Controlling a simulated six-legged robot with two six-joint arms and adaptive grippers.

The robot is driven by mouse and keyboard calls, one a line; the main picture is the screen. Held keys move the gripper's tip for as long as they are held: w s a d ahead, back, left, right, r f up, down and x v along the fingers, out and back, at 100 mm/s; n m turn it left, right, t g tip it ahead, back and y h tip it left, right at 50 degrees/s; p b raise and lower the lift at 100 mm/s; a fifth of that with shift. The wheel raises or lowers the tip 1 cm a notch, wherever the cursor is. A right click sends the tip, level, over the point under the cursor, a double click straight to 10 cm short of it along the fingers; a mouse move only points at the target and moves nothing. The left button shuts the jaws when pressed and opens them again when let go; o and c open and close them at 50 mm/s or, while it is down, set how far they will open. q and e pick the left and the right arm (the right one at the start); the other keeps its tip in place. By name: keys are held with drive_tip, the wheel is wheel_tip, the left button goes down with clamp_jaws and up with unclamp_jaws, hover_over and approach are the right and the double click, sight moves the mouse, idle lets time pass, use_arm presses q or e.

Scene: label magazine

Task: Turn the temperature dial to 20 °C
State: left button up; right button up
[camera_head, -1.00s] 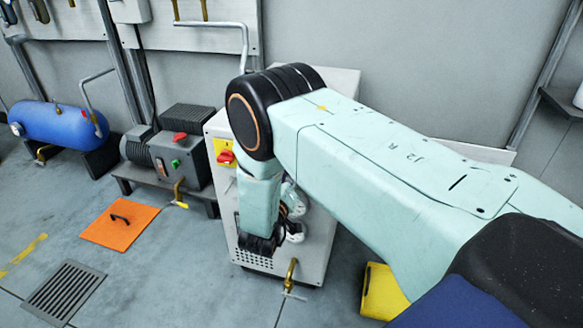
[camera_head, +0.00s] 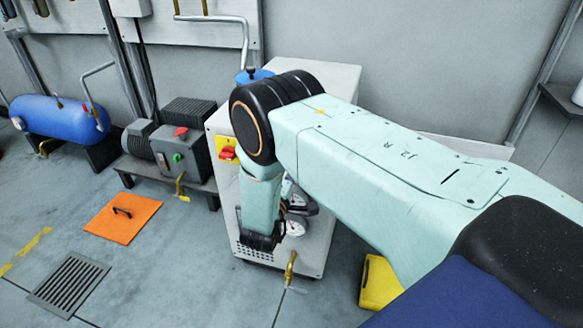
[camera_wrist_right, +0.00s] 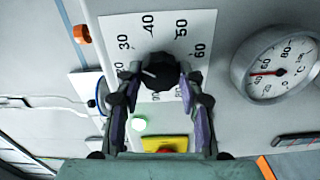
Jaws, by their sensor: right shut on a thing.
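In the right wrist view the temperature dial is a black knob (camera_wrist_right: 160,70) with a white pointer mark. The mark points to the left side of the knob. It sits on a white scale plate (camera_wrist_right: 146,48) where 30, 40, 50 and 60 can be read; the lower part of the scale is hidden. My right gripper (camera_wrist_right: 161,80) is shut on the knob, one finger on each side. In the head view my right arm hides the dial and the fingertips in front of the light grey cabinet (camera_head: 316,244). My left gripper is not in view.
A round gauge (camera_wrist_right: 275,66) with a red needle is right of the dial. A green lamp (camera_wrist_right: 138,123) and a red switch on a yellow plate (camera_wrist_right: 164,144) lie below it. A brass tap (camera_head: 290,265) sticks out low on the cabinet. An orange mat (camera_head: 122,214) lies left.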

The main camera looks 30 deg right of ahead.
drive_tip(key=n, duration=0.5)
drive_tip(key=shift+f+n, duration=0.1)
drive_tip(key=shift+n, duration=0.3)
idle(0.4)
drive_tip(key=o, duration=1.2)
drive_tip(key=shift+c, duration=0.2)
drive_tip(key=v, duration=1.2)
drive_tip(key=shift+s, duration=0.1)
